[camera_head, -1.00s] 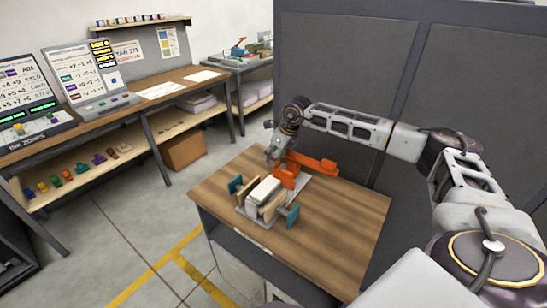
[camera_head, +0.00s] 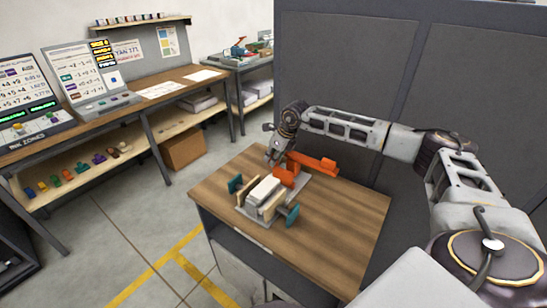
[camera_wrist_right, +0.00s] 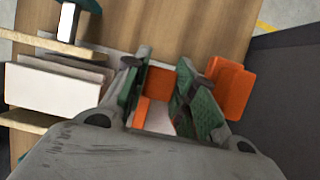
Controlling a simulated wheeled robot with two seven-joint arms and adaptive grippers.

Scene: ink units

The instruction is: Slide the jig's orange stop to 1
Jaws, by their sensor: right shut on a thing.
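The jig (camera_head: 247,212) lies on the wooden table, with teal end pieces, pale wooden plates and a stack of white blocks (camera_head: 263,189). Its orange parts are a block (camera_head: 284,178) beside the stack and a long bar (camera_head: 312,162) with a raised end at right. My right gripper (camera_head: 272,156) is low at the jig's far side, by the orange block. In the right wrist view, the right gripper (camera_wrist_right: 165,98) has its green-padded fingers closed on an orange piece, the orange stop (camera_wrist_right: 157,84). Any scale marks are too small to read. My left gripper is out of view.
The wooden table (camera_head: 345,222) is bare in front and to the right of the jig. A dark panel (camera_head: 335,75) stands close behind it. A long bench (camera_head: 150,97) with display boards and a lower shelf of small coloured items runs along the left.

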